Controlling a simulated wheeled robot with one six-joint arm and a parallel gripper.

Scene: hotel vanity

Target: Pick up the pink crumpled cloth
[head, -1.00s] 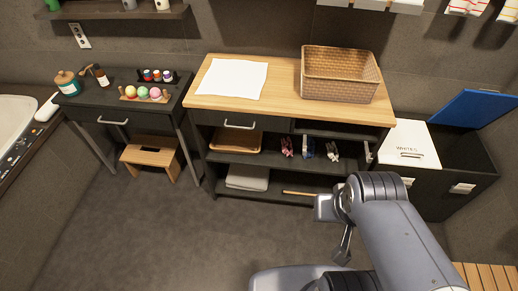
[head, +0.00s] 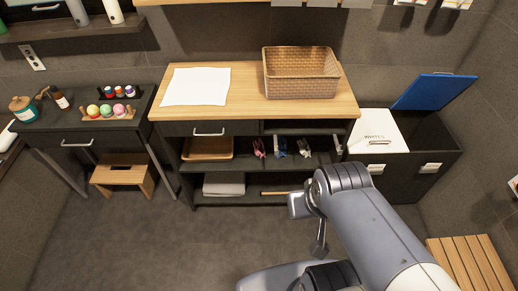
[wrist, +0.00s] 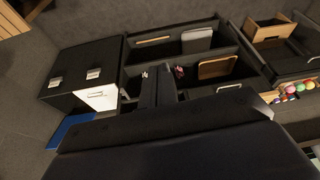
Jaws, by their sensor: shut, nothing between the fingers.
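A small pinkish crumpled item (head: 259,148), which looks like the pink cloth, sits on the middle open shelf of the wooden-topped unit. It also shows in the wrist view (wrist: 180,71), just right of my fingers. My gripper (wrist: 158,68) has its fingers together and empty, pointing toward the shelves and apart from the item. In the head view the gripper (head: 318,250) hangs below my arm, over the floor in front of the unit. The item is small, so its folds are unclear.
On the same shelf are a wooden tray (head: 208,149), a blue item (head: 281,147) and a pale item (head: 304,147). A wicker basket (head: 300,73) and white cloth (head: 196,86) lie on top. A hamper (head: 398,160) with a raised blue lid stands right. Floor in front is clear.

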